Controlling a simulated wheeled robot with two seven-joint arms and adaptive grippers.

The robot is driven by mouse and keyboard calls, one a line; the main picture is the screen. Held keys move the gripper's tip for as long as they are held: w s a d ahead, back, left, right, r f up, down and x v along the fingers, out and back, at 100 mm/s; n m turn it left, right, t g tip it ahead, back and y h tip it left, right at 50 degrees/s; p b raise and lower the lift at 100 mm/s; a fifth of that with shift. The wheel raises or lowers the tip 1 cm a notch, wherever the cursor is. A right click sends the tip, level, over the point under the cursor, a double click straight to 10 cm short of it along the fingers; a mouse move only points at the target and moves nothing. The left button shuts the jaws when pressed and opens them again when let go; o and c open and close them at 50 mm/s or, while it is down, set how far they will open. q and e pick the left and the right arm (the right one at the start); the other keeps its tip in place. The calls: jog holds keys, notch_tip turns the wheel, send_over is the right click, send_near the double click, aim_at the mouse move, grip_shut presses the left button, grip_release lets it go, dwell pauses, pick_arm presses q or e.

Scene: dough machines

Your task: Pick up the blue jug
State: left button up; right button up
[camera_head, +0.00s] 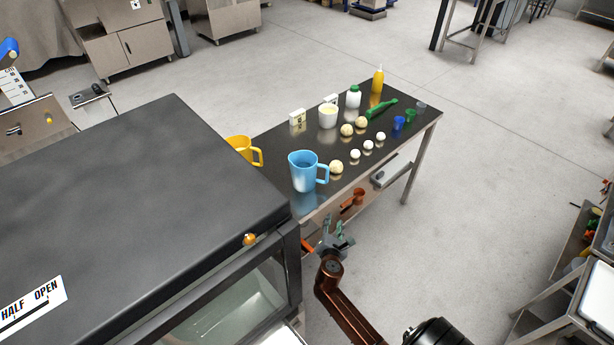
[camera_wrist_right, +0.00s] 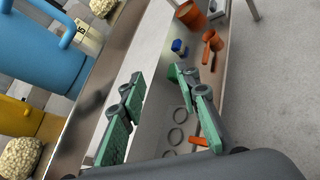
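The blue jug (camera_head: 303,171) stands upright on the dark tabletop (camera_head: 277,140), near its front left corner, with its handle to the right. In the right wrist view the jug (camera_wrist_right: 45,45) fills the upper left, partly cut off by the frame edge. My right gripper (camera_head: 333,228) is in front of the table's near edge, below and right of the jug and apart from it. In the right wrist view its green-padded fingers (camera_wrist_right: 155,75) are spread with nothing between them. My left gripper is not in view.
A yellow jug (camera_head: 238,145) stands behind and left of the blue one, partly hidden by the large dark machine (camera_head: 150,200). Dough balls (camera_head: 336,167), a white cup (camera_head: 328,116) and bottles share the tabletop. A lower shelf holds orange tools (camera_wrist_right: 209,45). Floor is clear right of the table.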

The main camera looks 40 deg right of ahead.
aim_at(327, 180)
jog(key=w+r+n+t, duration=0.1)
jog(key=w+r+n, duration=0.1)
jog(key=r, duration=0.2)
jog(key=w+r+n+t+h, duration=0.1)
jog(key=w+r+n, duration=0.1)
jog(key=w+r, duration=0.1)
jog(key=w+d+r+n+h, duration=0.1)
jog(key=w+r+n, duration=0.1)
jog(key=r, duration=0.3)
jog(key=shift+w+r+t+b, duration=0.2)
jog(key=shift+t+b, duration=0.1)
jog(key=shift+t, duration=0.1)
jog(key=b+x, duration=0.1)
jog(key=x, duration=0.4)
jog(key=shift+w+d+f, duration=0.1)
jog(key=shift+w+d, duration=0.05)
jog(key=shift+d, duration=0.2)
jog(key=shift+c, duration=0.2)
grip_shut()
